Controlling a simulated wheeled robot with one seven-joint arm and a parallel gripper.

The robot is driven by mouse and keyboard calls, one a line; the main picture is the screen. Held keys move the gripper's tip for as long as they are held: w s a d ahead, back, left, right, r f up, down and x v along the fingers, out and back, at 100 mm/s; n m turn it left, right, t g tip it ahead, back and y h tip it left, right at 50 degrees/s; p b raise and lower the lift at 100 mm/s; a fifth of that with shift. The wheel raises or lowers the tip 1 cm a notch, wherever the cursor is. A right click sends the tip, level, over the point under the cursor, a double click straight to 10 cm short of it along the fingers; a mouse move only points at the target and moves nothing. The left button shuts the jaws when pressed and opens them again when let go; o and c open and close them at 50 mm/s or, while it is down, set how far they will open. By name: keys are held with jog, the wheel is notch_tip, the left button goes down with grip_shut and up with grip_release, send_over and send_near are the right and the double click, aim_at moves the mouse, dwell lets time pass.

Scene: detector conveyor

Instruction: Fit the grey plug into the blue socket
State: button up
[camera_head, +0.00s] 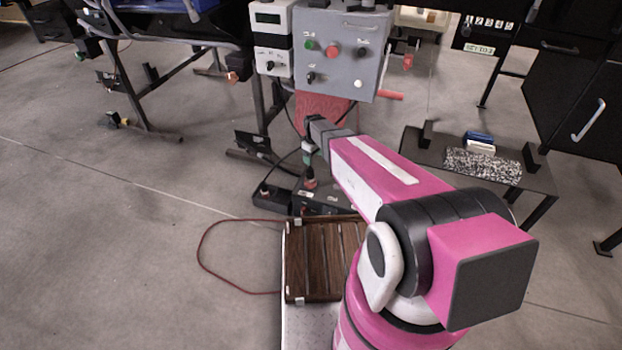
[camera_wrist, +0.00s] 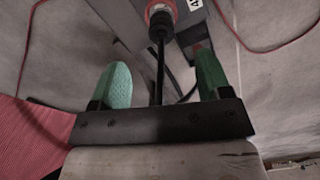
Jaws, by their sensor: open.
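My gripper (camera_wrist: 163,78) is open; its two green fingers stand apart in the wrist view. A black connector (camera_wrist: 160,28) with a thin dark stem lies between and beyond the fingers, set against a red and white ring (camera_wrist: 160,8); I see no finger touching it. In the head view my gripper (camera_head: 307,154) hangs just above a small dark connector (camera_head: 310,173) with a red part at its base (camera_head: 310,184). I cannot make out a clearly grey plug or a blue socket in either view.
A grey control box (camera_head: 338,55) with buttons stands behind my gripper. Low black boxes (camera_head: 270,196) lie on the floor below it. A dark slatted wooden panel (camera_head: 325,260) is in front. A low table (camera_head: 480,165) stands at right. A red cable loops on the open floor at left.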

aim_at(311, 171)
jog(key=shift+w+a+f+n, duration=0.4)
jog(key=shift+w+a+f, duration=0.25)
jog(key=shift+f, duration=0.25)
jog(key=f, duration=1)
jog(key=shift+s+d+f, duration=0.15)
jog(key=shift+d+f, duration=0.05)
jog(key=shift+f, duration=0.05)
jog(key=c, duration=1)
